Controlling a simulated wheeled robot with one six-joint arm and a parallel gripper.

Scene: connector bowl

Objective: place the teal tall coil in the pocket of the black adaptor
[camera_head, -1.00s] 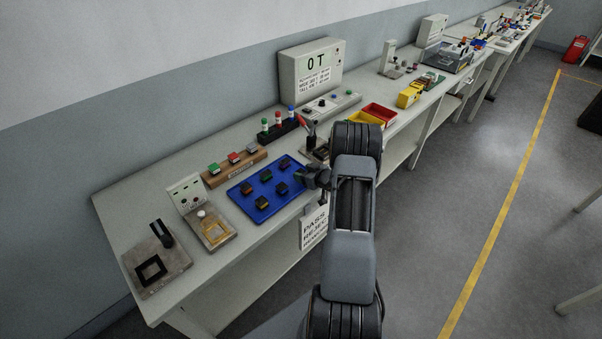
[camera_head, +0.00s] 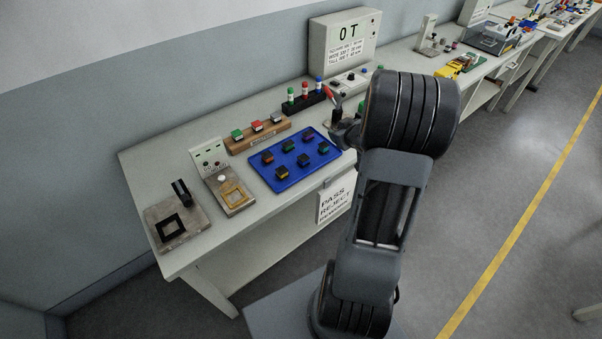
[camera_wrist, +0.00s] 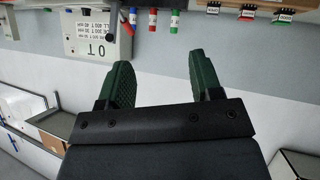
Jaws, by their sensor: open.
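Several small dark blocks with coloured tops sit on a blue tray (camera_head: 283,181) in the head view. They are too small for me to tell which one is the teal tall coil. A black square frame (camera_head: 161,229), which looks like the black adaptor, lies on a grey plate at the near left end of the bench. Its middle shows no coil. My gripper (camera_wrist: 158,75) has green fingers wide apart with nothing between them in the wrist view. In the head view it is mostly hidden by my arm, near the tray's right end.
A brass-coloured square frame (camera_head: 240,204) on another plate stands between the black frame and the tray. Behind the tray are a wooden rack (camera_head: 259,141), a black holder with coloured-cap tubes (camera_head: 305,106) and a display box (camera_head: 345,45). Open floor lies right of the bench.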

